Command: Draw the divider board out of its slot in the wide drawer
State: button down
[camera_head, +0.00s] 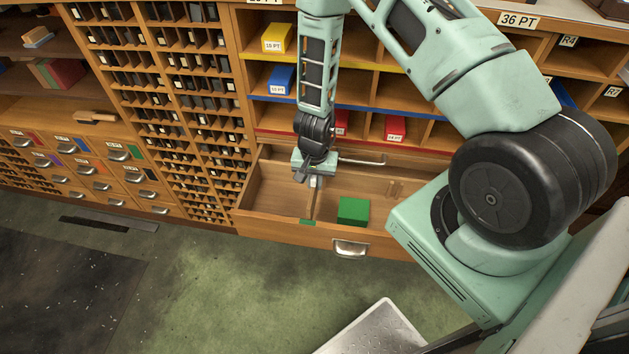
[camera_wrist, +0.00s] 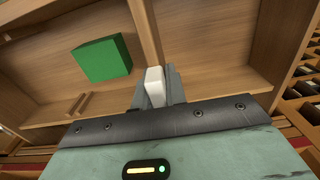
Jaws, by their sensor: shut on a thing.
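The wide drawer (camera_head: 280,231) is pulled out below the shelves. The thin wooden divider board (camera_head: 314,207) stands upright across it, front to back, left of the drawer's middle. In the wrist view the board (camera_wrist: 147,32) runs away from my fingers, with a pale tab (camera_wrist: 154,80) at its near end. My gripper (camera_head: 314,183) points down into the drawer, its jaws shut on this tab; it also shows in the wrist view (camera_wrist: 157,90). The board's lower edge and near slot are hidden, so I cannot tell how deep it sits.
A green block (camera_head: 353,211) lies in the drawer right of the board. A pair of empty slot strips (camera_wrist: 78,104) is on the wall beyond it. Shelves with boxes stand above; the drawer handle (camera_head: 350,248) sticks out in front. The left compartment is empty.

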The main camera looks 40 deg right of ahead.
jog(key=shift+r+p, duration=1.25)
jog(key=shift+r, duration=0.45)
